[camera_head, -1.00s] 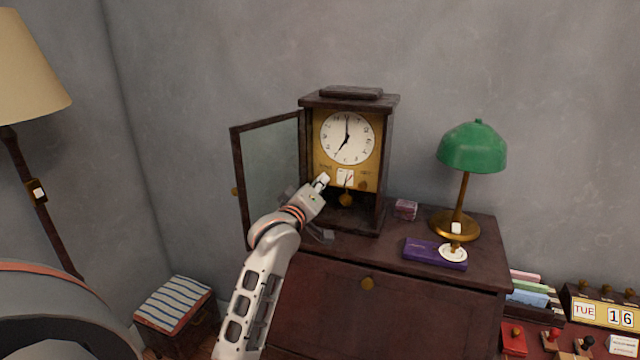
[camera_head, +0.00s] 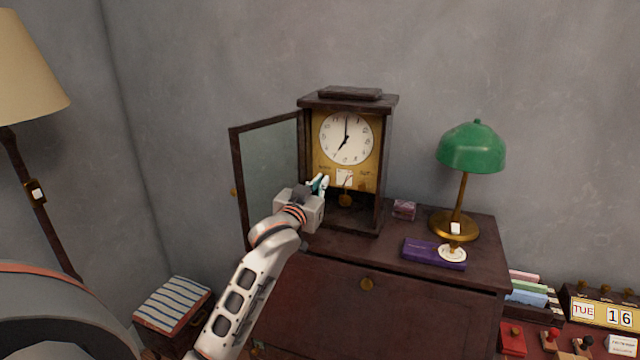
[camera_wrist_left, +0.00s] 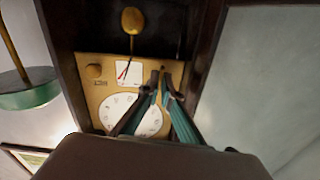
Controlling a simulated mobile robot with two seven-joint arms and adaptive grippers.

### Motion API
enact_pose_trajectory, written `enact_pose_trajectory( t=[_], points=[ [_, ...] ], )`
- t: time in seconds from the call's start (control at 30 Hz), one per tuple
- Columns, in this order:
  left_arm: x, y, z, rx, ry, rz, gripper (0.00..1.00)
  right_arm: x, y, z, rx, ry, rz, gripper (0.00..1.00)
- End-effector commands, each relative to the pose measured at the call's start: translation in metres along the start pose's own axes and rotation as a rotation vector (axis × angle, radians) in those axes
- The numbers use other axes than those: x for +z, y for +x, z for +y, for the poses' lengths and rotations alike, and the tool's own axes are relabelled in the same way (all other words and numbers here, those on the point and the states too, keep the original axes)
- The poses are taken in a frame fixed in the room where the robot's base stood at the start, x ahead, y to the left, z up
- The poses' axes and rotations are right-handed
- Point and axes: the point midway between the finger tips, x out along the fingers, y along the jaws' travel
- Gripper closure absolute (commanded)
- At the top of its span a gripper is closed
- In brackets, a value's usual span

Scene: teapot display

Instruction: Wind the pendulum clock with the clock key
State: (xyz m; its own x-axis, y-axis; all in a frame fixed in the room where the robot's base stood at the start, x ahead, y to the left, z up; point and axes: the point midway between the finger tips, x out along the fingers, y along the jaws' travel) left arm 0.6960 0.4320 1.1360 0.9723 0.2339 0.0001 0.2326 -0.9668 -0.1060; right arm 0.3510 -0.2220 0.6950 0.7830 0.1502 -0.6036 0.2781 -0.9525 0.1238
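The pendulum clock (camera_head: 346,137) stands upright on the dark cabinet with its glass door (camera_head: 271,180) swung open to the left. My left gripper (camera_head: 319,184) reaches to the lower left of its brass face plate. In the left wrist view the clock is upside down, and the dial (camera_wrist_left: 131,115) is partly behind the fingers. The two fingertips (camera_wrist_left: 160,78) lie close together with a narrow gap, in front of the plate beside the small white gauge (camera_wrist_left: 129,73). I cannot make out the clock key; anything between the tips is too small and dark to tell. My right gripper is not in view.
The pendulum bob (camera_head: 345,200) hangs below. A green lamp (camera_head: 472,148), a purple box (camera_head: 434,254) and a small pink box (camera_head: 404,209) stand right of the clock on the cabinet (camera_head: 400,300).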

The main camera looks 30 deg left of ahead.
Motion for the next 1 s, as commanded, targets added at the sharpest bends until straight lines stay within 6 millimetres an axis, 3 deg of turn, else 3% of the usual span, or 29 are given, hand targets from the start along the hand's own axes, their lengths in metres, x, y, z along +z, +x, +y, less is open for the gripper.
enact_pose_trajectory(
  t=[0.4,0.97,1.0],
  points=[
    [0.0005,0.0000,0.0004,0.000,0.200,-0.001,1.00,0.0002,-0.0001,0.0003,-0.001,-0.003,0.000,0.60],
    [0.0005,0.0000,0.0009,0.000,0.228,-0.001,1.00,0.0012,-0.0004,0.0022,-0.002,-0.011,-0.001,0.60],
    [0.0005,0.0000,0.0009,0.000,0.228,-0.001,0.91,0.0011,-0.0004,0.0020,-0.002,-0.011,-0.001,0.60]
  ],
)
